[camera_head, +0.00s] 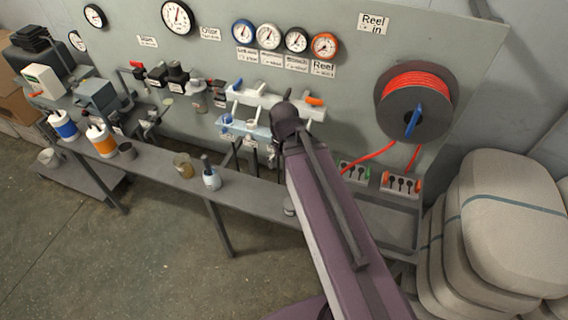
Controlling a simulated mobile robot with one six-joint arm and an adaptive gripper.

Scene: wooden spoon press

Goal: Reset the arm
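My arm reaches up from the bottom right of the head view as a long purple-grey link, ending in a dark rounded joint in front of the grey panel. Whether the gripper holds anything cannot be seen.
A narrow grey bench (257,194) runs along a panel with gauges and valves. On it stand a blue-and-white container (63,126), an orange-and-white container (102,141) and a small bottle (211,179). A red hose reel (393,106) and stacked sacks (513,215) are right. Floor at lower left is clear.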

